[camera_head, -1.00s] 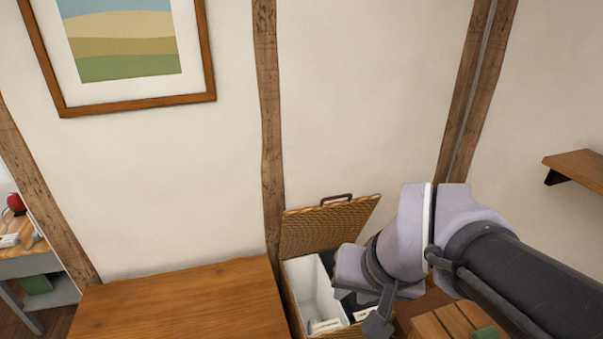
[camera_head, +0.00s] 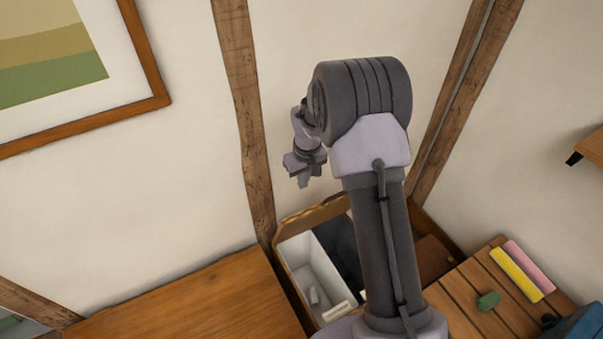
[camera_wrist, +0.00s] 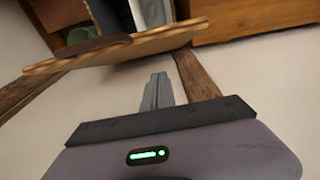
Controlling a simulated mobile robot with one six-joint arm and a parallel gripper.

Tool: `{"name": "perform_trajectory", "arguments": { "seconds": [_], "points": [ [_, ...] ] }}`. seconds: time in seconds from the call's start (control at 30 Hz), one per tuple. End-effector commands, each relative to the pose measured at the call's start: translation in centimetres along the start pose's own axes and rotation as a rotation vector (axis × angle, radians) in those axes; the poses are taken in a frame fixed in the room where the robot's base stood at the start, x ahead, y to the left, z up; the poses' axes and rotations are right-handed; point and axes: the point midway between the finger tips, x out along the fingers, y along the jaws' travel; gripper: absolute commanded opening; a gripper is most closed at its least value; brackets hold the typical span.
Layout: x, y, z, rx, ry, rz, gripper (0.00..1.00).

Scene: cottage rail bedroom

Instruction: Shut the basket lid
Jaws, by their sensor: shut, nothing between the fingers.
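The wicker basket (camera_head: 296,297) stands on the floor by the wall, with a white inner compartment and a dark one in view. Its lid (camera_head: 312,213) is open and raised at the wall side; my arm hides its right part. In the wrist view, the lid (camera_wrist: 150,46) is seen nearly edge-on, with its brown handle (camera_wrist: 97,47) on the edge. My gripper (camera_head: 303,182) is shut and empty, above the lid near the wall. Its fingers (camera_wrist: 155,90) are close to the lid's edge in the wrist view; I cannot tell whether they touch.
A wooden top (camera_head: 190,305) stands left of the basket. A slatted wooden surface (camera_head: 470,290) with a green item (camera_head: 488,300) and yellow and pink bars (camera_head: 516,273) is at the right. Wall posts (camera_head: 240,100) and a picture frame (camera_head: 145,50) are behind.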

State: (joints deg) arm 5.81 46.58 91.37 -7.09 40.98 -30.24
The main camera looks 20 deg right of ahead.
Motion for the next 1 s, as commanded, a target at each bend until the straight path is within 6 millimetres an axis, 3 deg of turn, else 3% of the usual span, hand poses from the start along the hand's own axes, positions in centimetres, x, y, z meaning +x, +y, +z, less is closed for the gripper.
{"name": "perform_trajectory", "arguments": {
  "seconds": [0.03, 0.2, 0.47, 1.0],
  "points": [
    [1.4, 0.0, 0.1, 0.0, -0.003, -0.001, 0.0],
    [4.7, 0.0, 0.4, 0.001, -0.002, -0.001, 0.0],
    [5.0, -0.1, 3.6, 0.001, -0.001, -0.001, 0.0],
    [5.3, 0.0, 4.0, 0.001, 0.0, 0.0, 0.0]
  ]
}}
